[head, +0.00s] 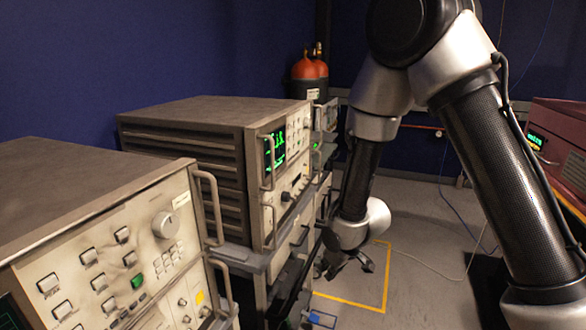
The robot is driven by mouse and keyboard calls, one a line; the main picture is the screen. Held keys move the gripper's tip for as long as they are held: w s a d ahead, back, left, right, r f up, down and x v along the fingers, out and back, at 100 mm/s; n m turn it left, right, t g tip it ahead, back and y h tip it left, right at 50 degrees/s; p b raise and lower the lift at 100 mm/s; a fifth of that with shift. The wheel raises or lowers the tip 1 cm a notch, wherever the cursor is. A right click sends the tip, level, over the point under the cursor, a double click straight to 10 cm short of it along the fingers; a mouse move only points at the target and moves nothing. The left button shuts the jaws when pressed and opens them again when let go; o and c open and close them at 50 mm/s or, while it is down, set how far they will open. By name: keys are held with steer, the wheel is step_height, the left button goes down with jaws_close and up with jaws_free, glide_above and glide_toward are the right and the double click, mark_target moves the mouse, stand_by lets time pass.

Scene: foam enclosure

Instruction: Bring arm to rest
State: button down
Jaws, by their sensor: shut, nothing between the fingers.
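My arm comes in from the right side of the head view, rises to an elbow at the top and bends back down. My gripper (346,268) hangs at its lower end, small and dark, low beside the instrument racks. It is shut with nothing held. The gripper is over the grey floor, just right of the rack fronts. Whether it touches the nearest rack cannot be told from this angle.
Instrument racks (185,135) with protruding handles line the left. A red instrument (557,135) is at the right. Yellow tape (386,278) marks the floor, and loose cables (425,262) cross it. Open floor lies in the middle.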

steer(key=s+d+r+m+h, duration=0.1)
steer(key=s+d+r+m, duration=0.1)
steer(key=s+d+r, duration=0.5)
steer(key=s+d+r+m+h, duration=0.1)
steer(key=s+d+r+m, duration=0.2)
steer(key=s+d+r, duration=0.4)
steer(key=s+d+r+m+h, duration=0.1)
steer(key=s+d+r+m, duration=0.1)
steer(key=s+d+r, duration=0.5)
steer(key=d+r, duration=0.6)
steer(key=r, duration=0.3)
steer(key=shift+s+d+r+m, duration=0.25)
steer(key=shift+d+r+m, duration=0.15)
